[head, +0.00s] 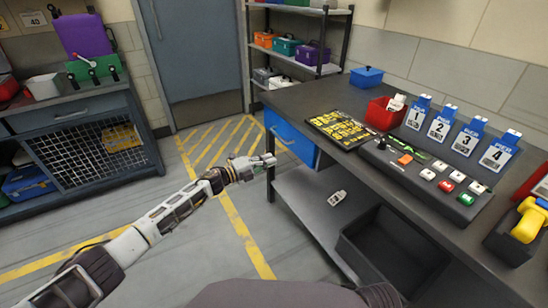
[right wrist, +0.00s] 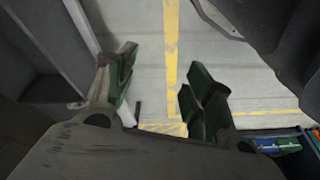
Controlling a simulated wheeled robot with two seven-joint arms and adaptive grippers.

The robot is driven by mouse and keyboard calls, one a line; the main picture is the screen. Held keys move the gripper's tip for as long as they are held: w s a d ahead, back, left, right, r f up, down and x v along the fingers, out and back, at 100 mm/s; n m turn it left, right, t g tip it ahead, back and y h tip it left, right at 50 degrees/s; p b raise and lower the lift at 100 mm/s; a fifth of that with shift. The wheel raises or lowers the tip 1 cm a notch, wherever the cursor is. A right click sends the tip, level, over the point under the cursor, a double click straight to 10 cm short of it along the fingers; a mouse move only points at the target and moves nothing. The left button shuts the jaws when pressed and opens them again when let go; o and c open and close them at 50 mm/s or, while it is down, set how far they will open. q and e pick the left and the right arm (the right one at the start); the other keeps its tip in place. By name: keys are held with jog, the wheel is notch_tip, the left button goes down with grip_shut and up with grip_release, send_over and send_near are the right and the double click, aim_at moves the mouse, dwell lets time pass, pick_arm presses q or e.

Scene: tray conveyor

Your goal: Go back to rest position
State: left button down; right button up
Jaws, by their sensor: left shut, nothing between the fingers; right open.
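My left gripper (head: 264,164) is shut and empty in the head view. It hangs in the air over the floor, left of the dark workbench (head: 290,97) and near its blue drawer (head: 289,142) in the picture. My left arm reaches out to it from the lower left. My right gripper (right wrist: 157,95) shows in the right wrist view with its two green-padded fingers apart. It is open, with only floor seen between the fingers. The right gripper does not show in the head view.
The workbench carries a red bin (head: 383,114), a yellow-marked black tray (head: 341,129), a button panel (head: 430,178) and numbered blue-topped cards (head: 440,124). A dark crate (head: 390,250) stands on the lower shelf. A cabinet (head: 85,140) stands at left. Yellow-striped floor (head: 215,145) is clear.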

pick_arm(q)
jog(key=shift+s+a, duration=0.15)
jog(key=shift+a, duration=0.2)
pick_arm(e)
jog(key=shift+w+f, duration=0.15)
jog(key=s+d+f+g+p, duration=0.1)
jog(key=s+f+p, duration=0.1)
jog(key=f+p, duration=0.55)
jog(key=s+d+f+p, duration=0.2)
jog(key=s+f+p, duration=0.15)
jog(key=p, duration=0.65)
pick_arm(q)
notch_tip(320, 180, up, 34)
jog(key=p, duration=1.6)
jog(key=shift+p, duration=0.3)
pick_arm(e)
jog(key=s+d, duration=0.3)
jog(key=s, duration=0.6)
jog(key=s+d+g+h, duration=0.1)
jog(key=s+d, duration=0.2)
jog(key=s, duration=0.6)
jog(key=shift+s+f+h, duration=0.15)
jog(key=shift+s+h, duration=0.05)
jog(key=shift+h, duration=0.1)
